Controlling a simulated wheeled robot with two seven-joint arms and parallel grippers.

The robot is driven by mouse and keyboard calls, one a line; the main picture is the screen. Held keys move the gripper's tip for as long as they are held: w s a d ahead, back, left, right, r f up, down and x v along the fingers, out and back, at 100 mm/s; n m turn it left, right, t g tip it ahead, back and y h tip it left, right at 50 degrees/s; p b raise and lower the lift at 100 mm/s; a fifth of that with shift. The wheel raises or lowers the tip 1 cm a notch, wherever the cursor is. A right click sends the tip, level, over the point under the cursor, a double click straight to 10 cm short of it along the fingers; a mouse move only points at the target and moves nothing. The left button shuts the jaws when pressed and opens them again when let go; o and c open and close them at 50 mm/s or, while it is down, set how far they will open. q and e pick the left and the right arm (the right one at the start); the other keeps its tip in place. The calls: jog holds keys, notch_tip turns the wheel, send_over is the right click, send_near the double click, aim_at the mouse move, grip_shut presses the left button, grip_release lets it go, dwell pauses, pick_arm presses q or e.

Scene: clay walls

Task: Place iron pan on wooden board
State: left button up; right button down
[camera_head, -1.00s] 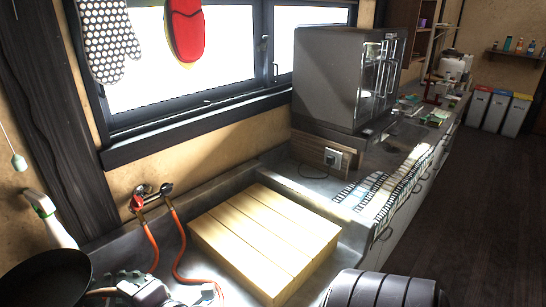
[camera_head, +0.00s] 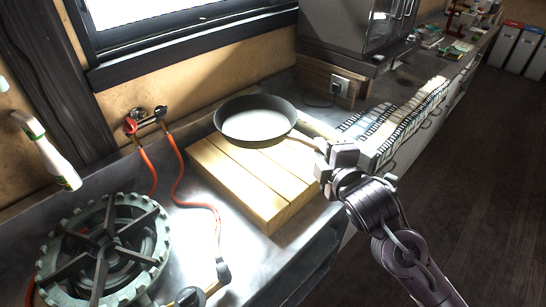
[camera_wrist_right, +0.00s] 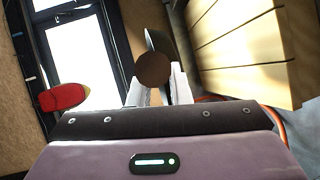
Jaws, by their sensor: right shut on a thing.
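The dark iron pan (camera_head: 255,122) is at the back part of the wooden board (camera_head: 238,182), roughly level, with its handle pointing right. I cannot tell whether its underside touches the planks. My right gripper (camera_head: 324,156) is shut on the end of the pan's handle, at the board's right edge. In the right wrist view the round brown handle end (camera_wrist_right: 154,70) sits between the two pale fingers, hiding most of the pan. The board's planks (camera_wrist_right: 235,45) show to the right there. My left gripper is not in view.
An empty gas burner (camera_head: 103,250) stands at the lower left. An orange hose (camera_head: 178,180) runs from the wall valve past the board's left side. A dark cabinet (camera_head: 345,35) stands behind, and a striped rack or mat (camera_head: 395,122) lies to the right.

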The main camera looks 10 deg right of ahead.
jog(key=w+d+r+b, duration=0.5)
jog(key=w, duration=0.1)
notch_tip(320, 180, down, 20)
jog(key=b, duration=0.3)
jog(key=shift+d+r+b, duration=0.2)
jog(key=shift+d+b, duration=0.1)
jog(key=shift+d, duration=0.05)
jog(key=shift+f, duration=0.1)
jog(key=c, duration=1.7)
grip_release()
jog(key=shift+f, duration=0.25)
jog(key=o, duration=0.4)
jog(key=shift+s, duration=0.1)
jog(key=shift+c, duration=0.2)
jog(key=shift+r, duration=0.1)
